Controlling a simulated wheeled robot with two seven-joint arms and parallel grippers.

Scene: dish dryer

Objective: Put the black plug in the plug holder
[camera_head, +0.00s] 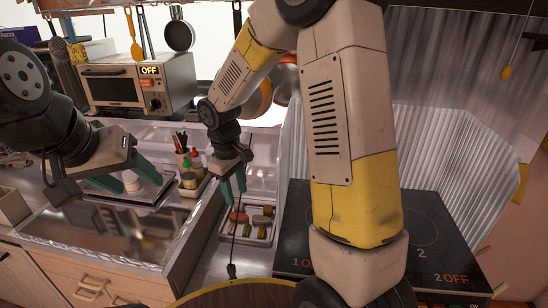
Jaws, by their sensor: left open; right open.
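A small black plug (232,271) hangs at the lower end of a thin black cord, low in the middle of the head view, near the round wooden edge at the bottom. The cord runs up from it to my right gripper (235,197). That gripper points down with its green fingers apart, above the plug; I cannot tell whether the cord passes between or behind the fingers. I cannot make out a plug holder; my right arm hides part of the scene.
A caddy with bottles (190,180) stands between the grippers. A toaster oven (139,82) stands behind, and a black cooktop (425,235) lies at right. A round wooden top (240,296) is in front.

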